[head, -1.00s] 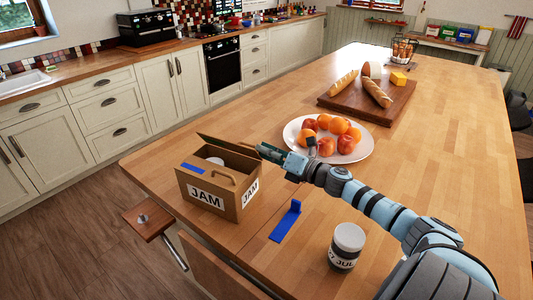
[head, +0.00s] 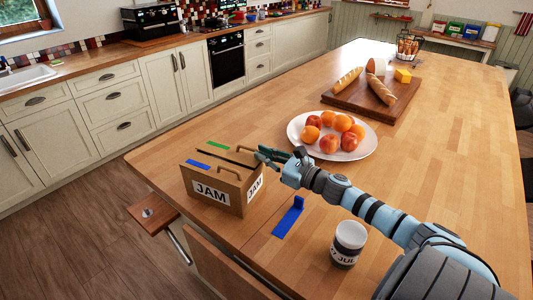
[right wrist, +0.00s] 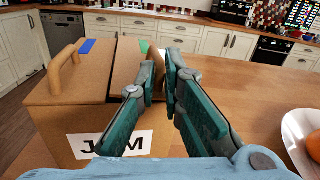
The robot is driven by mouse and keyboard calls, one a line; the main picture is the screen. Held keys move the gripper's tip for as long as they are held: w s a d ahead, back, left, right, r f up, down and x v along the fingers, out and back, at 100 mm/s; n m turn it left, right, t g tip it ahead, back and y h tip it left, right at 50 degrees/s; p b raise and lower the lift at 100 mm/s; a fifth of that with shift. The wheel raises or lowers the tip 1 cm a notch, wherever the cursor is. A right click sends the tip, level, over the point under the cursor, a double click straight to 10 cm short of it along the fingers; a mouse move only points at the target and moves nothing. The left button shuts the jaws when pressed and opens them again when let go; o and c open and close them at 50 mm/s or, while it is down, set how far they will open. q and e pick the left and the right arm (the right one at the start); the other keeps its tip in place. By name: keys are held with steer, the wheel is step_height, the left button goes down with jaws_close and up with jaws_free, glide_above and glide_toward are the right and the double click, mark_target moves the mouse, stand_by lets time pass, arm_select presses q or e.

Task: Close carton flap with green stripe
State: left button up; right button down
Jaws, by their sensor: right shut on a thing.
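The jam carton (head: 228,200) stands upright at the island's near left edge. Its far flap with the green stripe (head: 217,146) is folded down, almost level, with a dark gap along its near edge. The flap with the blue stripe (head: 198,164) lies in front of it. My left gripper is not in view.
A blue bracket-like piece (head: 289,217) and a labelled jar (head: 347,243) stand right of the carton. A plate (head: 369,147) of fruit is behind my right gripper, near it. A bread board (head: 350,99) lies farther back. The island's right side is clear.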

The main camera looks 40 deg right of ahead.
steer(key=shift+f+n, duration=0.2)
steer(key=shift+n, duration=0.3)
steer(key=c, duration=1.7)
jaws_free()
steer(key=shift+w+a, duration=0.1)
steer(key=shift+w, duration=0.1)
steer(key=shift+s, duration=0.1)
